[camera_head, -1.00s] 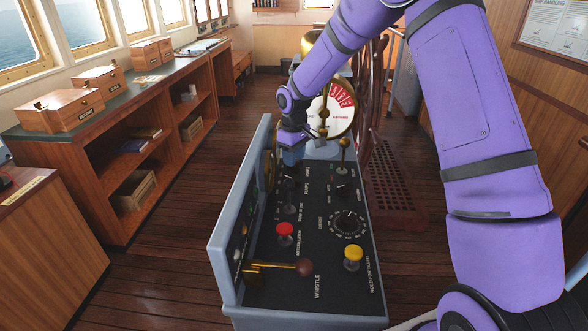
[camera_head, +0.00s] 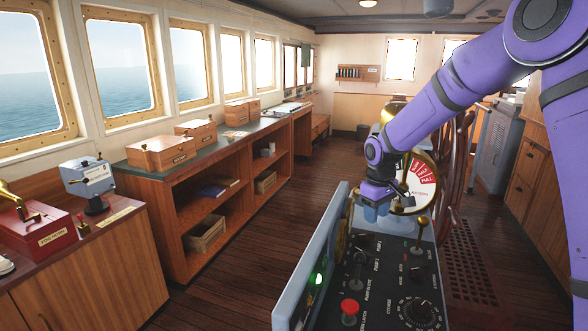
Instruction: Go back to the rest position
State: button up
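My purple arm reaches in from the right. My gripper (camera_head: 372,210) is at its end, pointing down over the far part of the console (camera_head: 335,262). Its fingers are small and partly hidden, so I cannot tell whether they are open or shut. I see nothing hanging from it. The black console panel below carries a red knob (camera_head: 349,308), a dial (camera_head: 420,311) and a brass lever (camera_head: 421,233). A green lamp (camera_head: 318,279) glows on the console's side panel.
The engine telegraph (camera_head: 424,178) and the wooden wheel (camera_head: 459,165) stand close behind my gripper. Wooden shelves (camera_head: 187,188) with boxes on top line the left. A red box (camera_head: 38,229) and a grey device (camera_head: 89,181) sit at near left. The plank floor between is clear.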

jog(key=s+d+r+m+t, duration=0.2)
jog(key=s+d+r+m, duration=0.15)
jog(key=s+r, duration=1.45)
jog(key=s+d+r+m+t, duration=0.2)
jog(key=s+m, duration=0.1)
jog(key=s, duration=1.7)
jog(key=shift+d+t, duration=0.15)
jog(key=shift+t, duration=0.25)
